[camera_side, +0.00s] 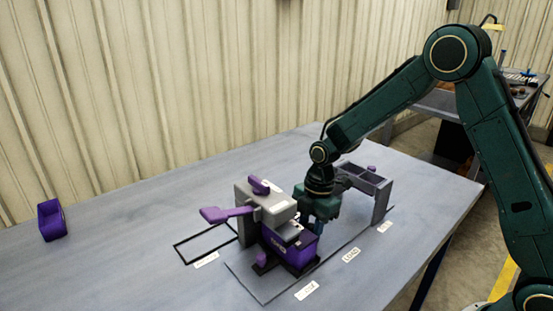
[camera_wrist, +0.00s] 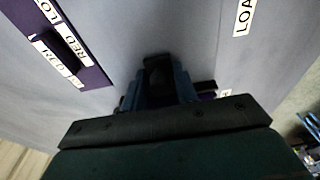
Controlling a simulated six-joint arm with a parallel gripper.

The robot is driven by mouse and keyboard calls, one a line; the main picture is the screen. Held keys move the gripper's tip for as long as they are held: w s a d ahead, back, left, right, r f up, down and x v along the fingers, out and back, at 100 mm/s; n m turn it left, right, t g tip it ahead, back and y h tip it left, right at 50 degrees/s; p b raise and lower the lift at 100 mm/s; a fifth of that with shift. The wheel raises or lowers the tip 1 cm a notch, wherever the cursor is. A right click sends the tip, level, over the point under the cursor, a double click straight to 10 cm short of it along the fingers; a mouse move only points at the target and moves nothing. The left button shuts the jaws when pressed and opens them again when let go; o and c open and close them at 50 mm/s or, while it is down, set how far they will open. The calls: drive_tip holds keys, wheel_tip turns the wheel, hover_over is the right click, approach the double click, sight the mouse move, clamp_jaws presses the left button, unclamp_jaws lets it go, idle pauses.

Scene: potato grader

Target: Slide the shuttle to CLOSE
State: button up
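The purple shuttle (camera_side: 288,250), a box with labels on it, sits on the grey base plate (camera_side: 262,287) under the grey head of the machine (camera_side: 268,208). In the wrist view a purple labelled part (camera_wrist: 72,50) shows at upper left. My gripper (camera_side: 317,229) points down just right of the shuttle, its tips low near the plate. The label at the plate's front (camera_side: 307,290) is too small to read surely.
A LOAD label (camera_side: 352,255) and another label (camera_side: 385,226) lie along the plate's right edge. A grey frame (camera_side: 378,184) stands behind my gripper on the right. A purple lever (camera_side: 224,214) sticks out left.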

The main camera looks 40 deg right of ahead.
drive_tip(key=shift+a, duration=0.15)
drive_tip(key=shift+a, duration=1.55)
drive_tip(key=o, duration=0.5)
drive_tip(key=shift+r, duration=0.1)
drive_tip(key=shift+r, duration=3.9)
